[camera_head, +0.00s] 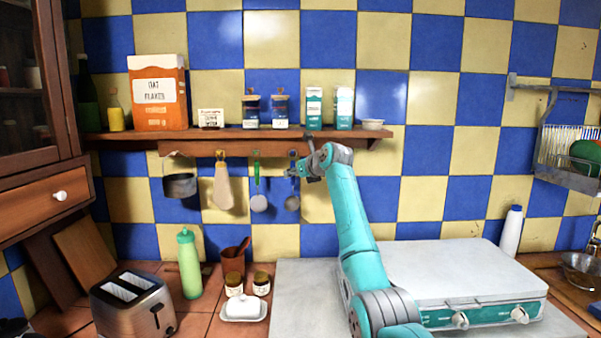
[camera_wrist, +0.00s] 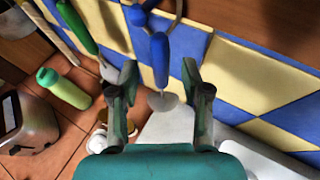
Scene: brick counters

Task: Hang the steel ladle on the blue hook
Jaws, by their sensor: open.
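A steel ladle with a blue handle (camera_wrist: 160,55) hangs below a blue hook (camera_wrist: 138,15) in the wrist view; its bowl (camera_wrist: 163,101) is at the lower end. The same ladle shows under the shelf in the head view, with its bowl (camera_head: 292,203) below my gripper. My gripper (camera_wrist: 160,72) is open, with one finger on each side of the ladle in the picture; I cannot tell whether the fingers touch it. In the head view my gripper (camera_head: 302,170) partly hides the handle and hook.
A green-handled utensil (camera_head: 258,201), a wooden board (camera_head: 222,190) and a dark pot (camera_head: 180,186) hang to the left along the wooden shelf (camera_head: 230,147). Jars and boxes stand on the shelf. Below are a green bottle (camera_head: 189,265), a toaster (camera_head: 135,302) and a white hob cover (camera_head: 450,265).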

